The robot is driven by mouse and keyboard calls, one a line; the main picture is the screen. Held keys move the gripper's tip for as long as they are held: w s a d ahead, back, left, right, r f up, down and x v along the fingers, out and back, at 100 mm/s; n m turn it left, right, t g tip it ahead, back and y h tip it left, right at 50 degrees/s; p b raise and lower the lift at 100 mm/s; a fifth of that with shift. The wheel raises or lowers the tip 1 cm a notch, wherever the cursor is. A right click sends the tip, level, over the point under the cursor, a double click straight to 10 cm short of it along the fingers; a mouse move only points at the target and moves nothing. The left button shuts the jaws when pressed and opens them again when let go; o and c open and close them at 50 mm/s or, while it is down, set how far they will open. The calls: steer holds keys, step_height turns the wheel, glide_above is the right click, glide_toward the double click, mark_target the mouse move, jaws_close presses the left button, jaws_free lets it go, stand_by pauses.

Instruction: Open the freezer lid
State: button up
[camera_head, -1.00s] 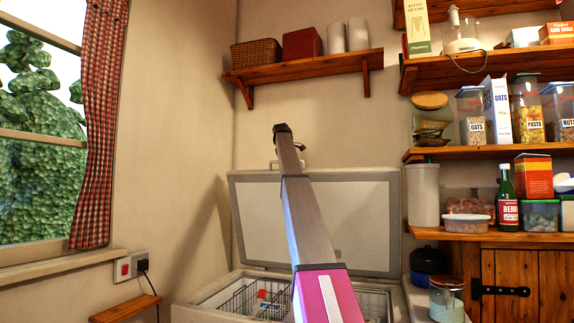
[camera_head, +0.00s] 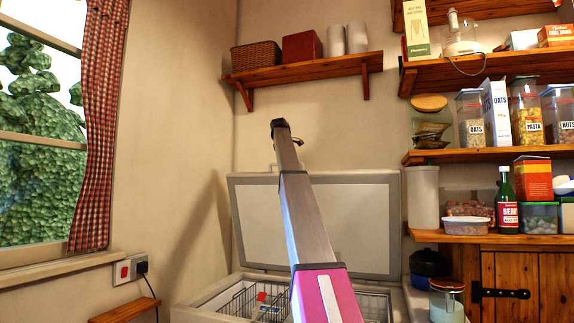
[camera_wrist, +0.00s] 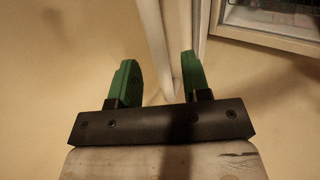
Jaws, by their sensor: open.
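The chest freezer (camera_head: 215,298) stands in the corner. Its pale lid (camera_head: 355,225) is raised upright at the back, and wire baskets show inside the open top. My arm crosses in front of the lid in the head view, and my gripper's fingers cannot be made out there. In the wrist view my gripper (camera_wrist: 158,75) is open, its two green fingers apart with nothing clasped. A pale upright edge shows between and beyond the fingers; I cannot tell whether they touch it. The freezer's open top (camera_wrist: 265,35) shows at the upper right of the wrist view.
A wall shelf (camera_head: 310,70) with a basket and rolls hangs above the lid. Pantry shelves (camera_head: 480,154) with jars and a wooden cupboard (camera_head: 530,280) stand to the right. A curtained window is at left, with a socket (camera_head: 130,267) and small wooden ledge (camera_head: 125,310) below.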

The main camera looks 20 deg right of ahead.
steer(key=v, duration=0.6)
steer(key=shift+s+r, duration=0.2)
steer(key=shift+r, duration=0.15)
steer(key=shift+a, duration=0.1)
